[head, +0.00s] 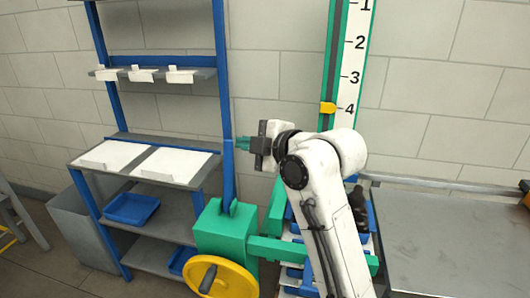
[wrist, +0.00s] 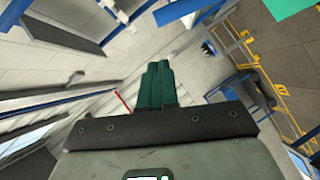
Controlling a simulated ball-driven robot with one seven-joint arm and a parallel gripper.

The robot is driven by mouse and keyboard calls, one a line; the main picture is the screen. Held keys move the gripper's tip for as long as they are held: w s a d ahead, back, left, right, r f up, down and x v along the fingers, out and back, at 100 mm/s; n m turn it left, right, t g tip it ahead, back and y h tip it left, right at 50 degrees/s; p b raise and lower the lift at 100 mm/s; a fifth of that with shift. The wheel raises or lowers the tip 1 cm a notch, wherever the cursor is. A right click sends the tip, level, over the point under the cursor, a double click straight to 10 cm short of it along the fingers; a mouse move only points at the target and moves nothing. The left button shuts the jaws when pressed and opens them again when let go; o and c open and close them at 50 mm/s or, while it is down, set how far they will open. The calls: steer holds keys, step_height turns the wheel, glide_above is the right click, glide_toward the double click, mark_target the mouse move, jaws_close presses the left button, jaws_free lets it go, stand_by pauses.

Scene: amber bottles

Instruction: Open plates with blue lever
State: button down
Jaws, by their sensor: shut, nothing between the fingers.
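The blue lever (head: 228,175) is a long bar that stands upright from the top of a green box (head: 222,232). A yellow handwheel (head: 220,278) sits on the front of that box. My gripper (head: 240,143) is at the lever's upper part, with its green fingertips at or very near the bar; I cannot tell whether they touch it. The fingers also show in the wrist view (wrist: 160,84), closed together with nothing between them. Green plates or beams (head: 275,245) extend right from the box, partly hidden by my arm.
A blue-framed shelf unit (head: 108,80) with white sheets and blue trays (head: 131,208) stands at the left. A numbered scale (head: 354,60) with a yellow pointer (head: 327,108) is behind my arm. A grey table (head: 450,240) fills the right.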

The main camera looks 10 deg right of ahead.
steer(key=b+v, duration=0.1)
steer(key=v, duration=0.4)
steer(key=shift+s, duration=0.25)
